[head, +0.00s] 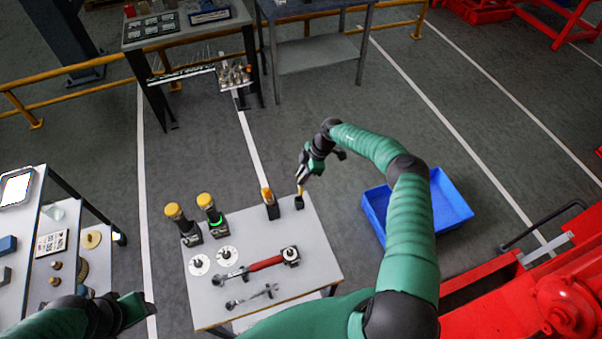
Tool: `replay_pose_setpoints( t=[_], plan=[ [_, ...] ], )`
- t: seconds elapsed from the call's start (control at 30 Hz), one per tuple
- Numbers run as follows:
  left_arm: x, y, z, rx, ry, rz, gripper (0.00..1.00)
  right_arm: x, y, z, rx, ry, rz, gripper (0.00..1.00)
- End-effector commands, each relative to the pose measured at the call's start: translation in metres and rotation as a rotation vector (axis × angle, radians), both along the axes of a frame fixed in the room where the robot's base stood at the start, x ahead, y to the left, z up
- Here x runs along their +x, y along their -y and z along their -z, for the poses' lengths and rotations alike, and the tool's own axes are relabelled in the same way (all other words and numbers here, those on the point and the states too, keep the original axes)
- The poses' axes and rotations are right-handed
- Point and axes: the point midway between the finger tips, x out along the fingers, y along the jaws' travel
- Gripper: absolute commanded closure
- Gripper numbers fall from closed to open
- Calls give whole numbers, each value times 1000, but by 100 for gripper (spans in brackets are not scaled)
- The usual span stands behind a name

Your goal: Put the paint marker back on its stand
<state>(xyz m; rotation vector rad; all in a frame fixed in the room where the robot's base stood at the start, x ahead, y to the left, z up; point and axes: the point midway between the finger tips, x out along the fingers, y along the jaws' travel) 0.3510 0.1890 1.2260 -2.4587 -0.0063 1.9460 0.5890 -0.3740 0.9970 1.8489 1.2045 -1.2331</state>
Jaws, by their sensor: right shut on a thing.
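My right gripper (303,177) is over the far right corner of the small table and is shut on the paint marker (300,190), a thin yellowish stick pointing down. A small black stand (299,203) sits directly below the marker. The marker's lower end is at the top of the stand; I cannot tell if it is inside or just above it. My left gripper (132,309) is at the lower left, dark and away from the small table. I cannot tell whether its jaws are open.
The small table (315,265) holds an orange-topped item (268,196) in a black holder left of the stand, two yellow-topped tools (206,201), white discs and a red-handled wrench (265,264). A blue bin (450,200) is on the floor to the right, near red machinery (565,305).

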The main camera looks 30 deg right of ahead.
Motion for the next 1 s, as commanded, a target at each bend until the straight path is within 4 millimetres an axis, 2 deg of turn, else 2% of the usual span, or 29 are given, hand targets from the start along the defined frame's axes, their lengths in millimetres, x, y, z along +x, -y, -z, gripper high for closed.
replay_pose_setpoints(
  t=[0.03, 0.1, 0.4, 0.57, 1.0],
  plan=[
    [0, 0, 10, 0, 0, 0, 59, 1, -2, 12, 0, 0, -1, 100],
    [0, 0, 16, 0, 0, 0, 59, 2, -3, 21, -1, -1, -2, 100],
    [0, 0, 39, 0, 0, -1, 59, 2, -1, 56, 1, -2, -1, 100],
    [0, -1, 43, 0, 0, -1, 59, 1, 0, 62, 0, 0, -1, 100],
    [0, 0, 41, 0, 0, 0, 59, 2, 0, 61, -2, 0, -1, 100]
  ],
)
